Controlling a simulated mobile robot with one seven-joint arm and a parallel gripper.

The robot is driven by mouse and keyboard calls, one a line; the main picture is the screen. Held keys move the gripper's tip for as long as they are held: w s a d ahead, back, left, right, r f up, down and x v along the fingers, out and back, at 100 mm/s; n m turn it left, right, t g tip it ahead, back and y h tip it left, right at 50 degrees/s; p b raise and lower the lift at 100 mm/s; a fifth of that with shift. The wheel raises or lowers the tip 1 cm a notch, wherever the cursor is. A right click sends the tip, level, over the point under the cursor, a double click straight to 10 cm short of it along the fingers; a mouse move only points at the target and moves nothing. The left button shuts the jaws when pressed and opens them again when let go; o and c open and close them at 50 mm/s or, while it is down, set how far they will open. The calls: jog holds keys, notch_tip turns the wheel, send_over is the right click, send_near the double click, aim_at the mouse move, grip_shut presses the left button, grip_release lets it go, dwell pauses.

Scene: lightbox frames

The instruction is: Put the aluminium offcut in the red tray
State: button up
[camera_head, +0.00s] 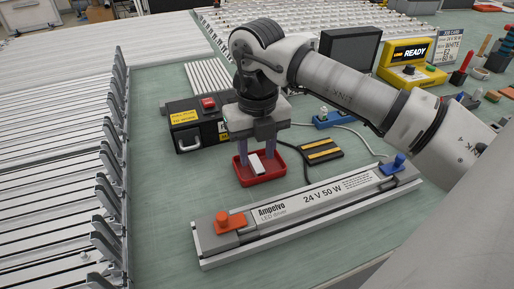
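The red tray (262,181) sits on the green bench top near the middle of the view. A small pale, silvery-white block, which looks like the aluminium offcut (257,164), appears inside the tray, leaning or lying at a slant. My gripper (257,160) points straight down over the tray. Its two fingers are spread wide, one on each side of the offcut, with visible gaps between. The fingertips are down at the level of the tray. Whether the offcut rests fully on the tray floor is hard to tell.
A long LED driver (310,201) with orange and blue clamps lies in front of the tray. A black box with a red button (197,123) stands behind left. A black-and-yellow pad (321,151) and cables lie right. A yellow READY unit (411,66) stands back right.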

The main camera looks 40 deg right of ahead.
aim_at(257, 164)
notch_tip(257, 164, up, 12)
jog(key=p, duration=0.7)
jog(key=shift+r, duration=0.2)
dwell(0.6)
